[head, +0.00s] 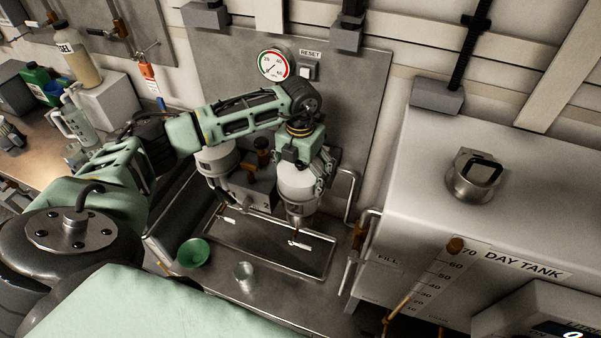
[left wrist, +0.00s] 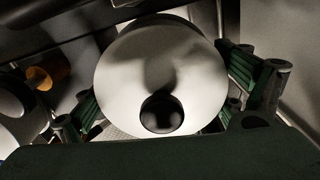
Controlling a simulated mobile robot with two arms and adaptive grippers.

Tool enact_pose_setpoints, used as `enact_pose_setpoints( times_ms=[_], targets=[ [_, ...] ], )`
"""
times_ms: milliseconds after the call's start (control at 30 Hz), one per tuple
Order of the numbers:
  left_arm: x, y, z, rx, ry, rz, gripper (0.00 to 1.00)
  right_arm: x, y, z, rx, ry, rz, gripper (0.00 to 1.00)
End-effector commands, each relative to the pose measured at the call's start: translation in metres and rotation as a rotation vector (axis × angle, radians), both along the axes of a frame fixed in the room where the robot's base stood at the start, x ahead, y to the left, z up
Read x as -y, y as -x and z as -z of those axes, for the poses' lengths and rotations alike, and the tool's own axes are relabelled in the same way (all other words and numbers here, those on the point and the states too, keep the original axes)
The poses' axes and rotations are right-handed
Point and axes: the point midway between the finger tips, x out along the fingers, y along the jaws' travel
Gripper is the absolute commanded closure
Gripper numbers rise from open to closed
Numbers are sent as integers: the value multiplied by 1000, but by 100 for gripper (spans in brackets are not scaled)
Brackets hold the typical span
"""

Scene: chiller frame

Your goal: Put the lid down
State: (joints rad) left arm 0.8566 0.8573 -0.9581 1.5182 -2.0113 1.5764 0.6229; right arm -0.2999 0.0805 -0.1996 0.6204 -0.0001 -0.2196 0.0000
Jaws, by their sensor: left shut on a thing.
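My left gripper (head: 306,168) is shut on the pale round lid, pointing down at the right-hand filter housing (head: 298,197). In the left wrist view the lid (left wrist: 160,65) is a broad, pale disc with a black knob (left wrist: 162,114), and a green finger shows on each side of it. In the head view the gripper covers most of the lid, so I cannot tell whether it rests on the housing or is just above it. My right gripper is not in view.
A second housing (head: 216,158) stands close on the left. Below is a shallow metal tray (head: 318,268); a green funnel (head: 193,253) and a metal cup (head: 245,276) stand in front of it. The day tank (head: 440,160) with its open filler neck (head: 474,185) is at the right.

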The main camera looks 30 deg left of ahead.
Motion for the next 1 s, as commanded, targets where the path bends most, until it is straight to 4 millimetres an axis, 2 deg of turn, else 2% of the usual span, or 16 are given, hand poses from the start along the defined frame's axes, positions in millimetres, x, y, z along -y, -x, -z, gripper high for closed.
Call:
enact_pose_setpoints(
  times_ms=[33, 67, 167, 500, 633, 700, 767, 1000],
  targets=[
    [0, 0, 3, 1, 0, 0, 41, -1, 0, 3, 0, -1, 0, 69],
    [0, 0, 3, 0, 0, 0, 8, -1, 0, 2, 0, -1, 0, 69],
    [0, 0, 2, 0, 0, 0, 0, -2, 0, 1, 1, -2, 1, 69],
    [0, 0, 1, 0, 0, 0, 0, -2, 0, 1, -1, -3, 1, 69],
    [0, 0, -7, 0, 0, 0, 0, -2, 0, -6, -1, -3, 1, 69],
    [0, 0, -16, 0, 0, 0, 0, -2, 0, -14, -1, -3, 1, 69],
    [0, -2, -21, 6, 1, 0, 0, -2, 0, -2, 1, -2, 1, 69],
    [0, -2, -76, 7, 0, 0, 0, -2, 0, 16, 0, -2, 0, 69]
  ],
)
